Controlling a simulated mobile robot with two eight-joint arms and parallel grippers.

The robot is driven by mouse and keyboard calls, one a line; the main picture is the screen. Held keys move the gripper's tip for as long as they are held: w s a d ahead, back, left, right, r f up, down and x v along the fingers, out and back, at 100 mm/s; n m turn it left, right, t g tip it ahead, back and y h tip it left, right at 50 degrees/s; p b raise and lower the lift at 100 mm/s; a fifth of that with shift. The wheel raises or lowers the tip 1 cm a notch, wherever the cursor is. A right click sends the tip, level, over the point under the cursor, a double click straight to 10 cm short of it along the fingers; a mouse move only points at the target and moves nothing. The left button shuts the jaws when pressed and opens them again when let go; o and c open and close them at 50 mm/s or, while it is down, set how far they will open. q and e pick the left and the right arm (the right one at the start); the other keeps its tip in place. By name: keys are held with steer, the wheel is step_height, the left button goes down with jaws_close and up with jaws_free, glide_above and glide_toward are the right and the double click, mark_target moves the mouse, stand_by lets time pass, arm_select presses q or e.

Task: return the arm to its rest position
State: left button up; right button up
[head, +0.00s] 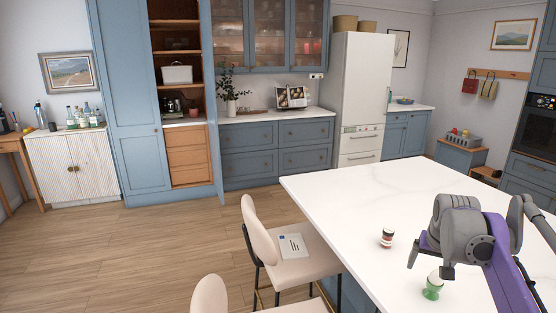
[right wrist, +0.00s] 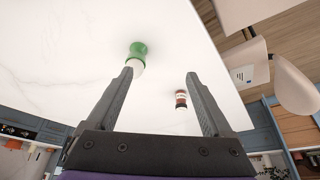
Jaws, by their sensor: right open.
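My right gripper (head: 430,271) is over the right part of the white island top (head: 350,200), with my purple arm behind it. In the right wrist view its two fingers (right wrist: 160,73) stand wide apart with nothing between them. A small jar with a dark red and white body (head: 387,238) stands on the island left of the gripper. My left gripper is not in view.
Two cream chairs stand at the island's left edge; a booklet (head: 293,246) lies on the nearer-to-centre seat (head: 305,265). The left and far parts of the island top are bare. Blue cabinets (head: 275,150) and a white fridge (head: 361,100) line the back wall. The wooden floor at left is clear.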

steer(key=s+a+f+n+p, duration=0.1)
steer(key=s+a+f+n, duration=0.25)
steer(key=s+a, duration=0.85)
steer(key=s+a+f+n+y+p, duration=0.1)
steer(key=s+a+f, duration=0.4)
steer(key=s+f, duration=0.1)
steer(key=s+a+f+n+t+y+p, duration=0.1)
steer(key=s+a+f, duration=0.3)
steer(key=s, duration=0.5)
step_height(320, 180, down, 2)
steer(key=shift+a+f, duration=0.25)
steer(key=shift+a, duration=0.15)
